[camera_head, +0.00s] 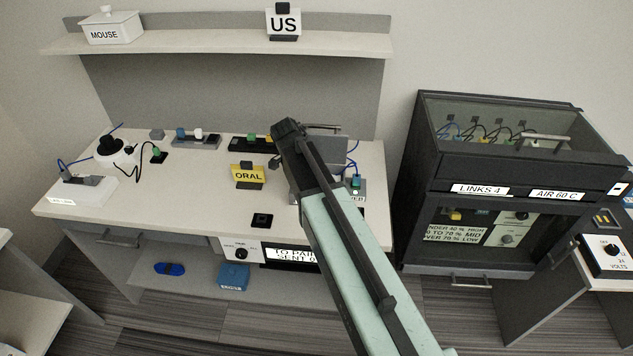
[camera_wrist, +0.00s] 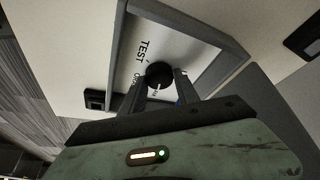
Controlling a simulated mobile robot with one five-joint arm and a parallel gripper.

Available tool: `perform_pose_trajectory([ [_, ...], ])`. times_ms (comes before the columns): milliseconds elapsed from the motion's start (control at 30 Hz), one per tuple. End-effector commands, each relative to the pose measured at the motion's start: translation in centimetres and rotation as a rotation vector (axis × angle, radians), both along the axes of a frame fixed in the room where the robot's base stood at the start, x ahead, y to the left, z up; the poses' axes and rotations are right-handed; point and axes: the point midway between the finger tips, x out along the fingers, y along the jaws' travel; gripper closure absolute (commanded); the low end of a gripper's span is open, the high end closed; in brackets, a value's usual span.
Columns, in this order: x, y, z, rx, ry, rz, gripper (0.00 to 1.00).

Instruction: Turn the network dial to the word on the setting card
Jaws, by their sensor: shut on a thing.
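A black round network dial (camera_wrist: 158,72) sits on a pale panel in a grey frame in the wrist view. The word TEST is printed beside it, with a partly hidden word starting "OR" near the left finger and small lettering below the knob. My gripper (camera_wrist: 160,82) is shut on the dial, one finger on each side. I cannot tell which word the dial points to. In the head view my arm hides the dial and fingertips. A yellow card reading ORAL (camera_head: 248,176) stands on the bench, left of my arm.
A US sign (camera_head: 283,22) and a MOUSE box (camera_head: 110,27) are on the shelf. A black cabinet (camera_head: 430,150) stands at the right. A small black block (camera_head: 262,220) lies near the bench's front edge. Cables and small devices line the back.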

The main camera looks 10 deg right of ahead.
Motion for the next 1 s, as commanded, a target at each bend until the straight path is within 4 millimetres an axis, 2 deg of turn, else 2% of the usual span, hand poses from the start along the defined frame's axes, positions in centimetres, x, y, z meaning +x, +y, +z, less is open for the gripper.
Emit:
perform_pose_trajectory([
  [333,0.13,0.10,-0.03,0.002,-0.001,-0.115,1.00],
  [833,0.09,0.14,-0.02,0.002,0.000,-0.130,1.00],
  [867,0.09,0.14,-0.02,0.002,0.000,-0.130,0.57],
  [900,0.09,0.14,-0.02,0.002,0.000,-0.130,0.46],
  [933,0.10,0.13,-0.02,0.002,0.000,-0.130,0.42],
  [1000,0.10,0.12,-0.02,0.002,0.000,-0.130,0.42],
])
